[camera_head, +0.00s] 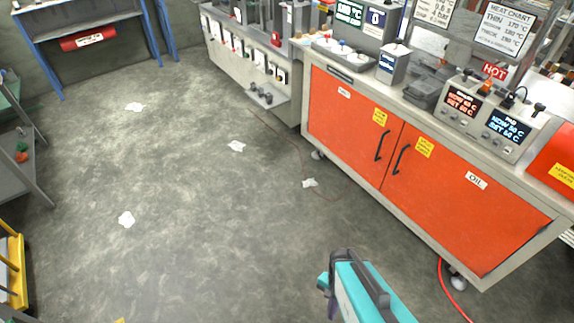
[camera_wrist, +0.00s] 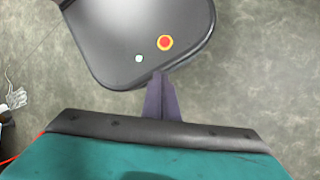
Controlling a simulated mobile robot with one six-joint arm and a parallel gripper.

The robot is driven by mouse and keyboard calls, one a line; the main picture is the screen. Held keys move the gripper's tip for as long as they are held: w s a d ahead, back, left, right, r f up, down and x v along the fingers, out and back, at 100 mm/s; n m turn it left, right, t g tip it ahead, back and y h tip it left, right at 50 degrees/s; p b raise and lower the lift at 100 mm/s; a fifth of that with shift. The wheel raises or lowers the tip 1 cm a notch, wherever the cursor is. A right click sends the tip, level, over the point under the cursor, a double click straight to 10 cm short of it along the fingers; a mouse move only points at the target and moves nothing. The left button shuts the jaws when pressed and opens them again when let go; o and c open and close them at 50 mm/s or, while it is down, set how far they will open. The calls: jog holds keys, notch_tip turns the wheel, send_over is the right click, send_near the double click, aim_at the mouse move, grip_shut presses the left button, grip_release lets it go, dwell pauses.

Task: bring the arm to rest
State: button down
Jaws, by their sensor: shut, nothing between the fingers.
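My arm shows at the bottom of the head view as a teal and dark grey link, over the open concrete floor. My gripper (camera_wrist: 161,92) is in the wrist view, its dark purple fingers together with nothing between them. Beyond the fingertips is the dark rounded top of my own base, with a red and yellow button and a small pale light. I cannot tell from these views whether the fingertips touch that surface.
An orange-doored cabinet (camera_head: 345,115) with heater controllers (camera_head: 505,132) on its counter stands at the right. A red cable (camera_head: 450,290) lies on the floor by it. White scraps (camera_head: 236,146) dot the floor. A yellow frame (camera_head: 18,270) is at the left.

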jog(key=shift+s+d+r+n+g, duration=0.15)
jog(key=shift+s+r+n, duration=0.25)
jog(key=shift+n, duration=0.95)
jog(key=shift+s+d+r+n+g, duration=0.2)
jog(key=shift+s+n, duration=0.25)
jog(key=shift+n, duration=0.95)
jog(key=shift+s+d+r+n+g, duration=0.2)
jog(key=shift+s+n, duration=0.25)
jog(key=shift+n, duration=0.9)
